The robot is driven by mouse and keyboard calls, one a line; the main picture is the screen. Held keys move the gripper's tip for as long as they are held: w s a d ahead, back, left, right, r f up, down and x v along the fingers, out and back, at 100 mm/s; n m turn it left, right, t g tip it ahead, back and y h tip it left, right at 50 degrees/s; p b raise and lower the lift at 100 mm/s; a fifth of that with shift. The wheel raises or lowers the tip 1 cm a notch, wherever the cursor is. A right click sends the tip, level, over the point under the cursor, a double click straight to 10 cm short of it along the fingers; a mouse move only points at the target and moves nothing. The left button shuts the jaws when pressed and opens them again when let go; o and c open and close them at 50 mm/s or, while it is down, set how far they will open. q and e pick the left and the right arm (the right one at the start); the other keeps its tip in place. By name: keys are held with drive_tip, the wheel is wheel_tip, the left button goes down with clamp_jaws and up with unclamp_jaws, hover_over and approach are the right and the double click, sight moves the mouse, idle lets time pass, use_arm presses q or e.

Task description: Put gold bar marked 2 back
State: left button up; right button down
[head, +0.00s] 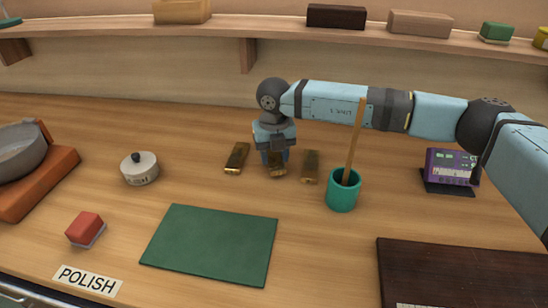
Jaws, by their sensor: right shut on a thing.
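Three gold bars lie in a row near the middle of the table: a left bar (237,158), a middle bar (277,170) and a right bar (310,166). Their marks are too small to read. My right gripper (275,158) points down over the middle bar and is shut on it, hiding its far part. The bar is at or close to the table top; I cannot tell whether it touches. The other two bars stand apart on either side. My left gripper is not in view.
A teal cup (343,192) with a wooden stick (355,140) stands right of the bars. A green mat (211,245) lies in front. A lidded tin (139,169), a red block (85,228) and a POLISH label (87,281) are left. A dark board (455,270) lies front right.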

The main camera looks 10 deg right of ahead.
sight(274, 157)
drive_tip(key=shift+f, duration=0.35)
drive_tip(key=shift+f, duration=0.15)
drive_tip(key=c, duration=0.6)
unclamp_jaws()
wheel_tip(274, 157, up, 12)
drive_tip(key=p, duration=0.1)
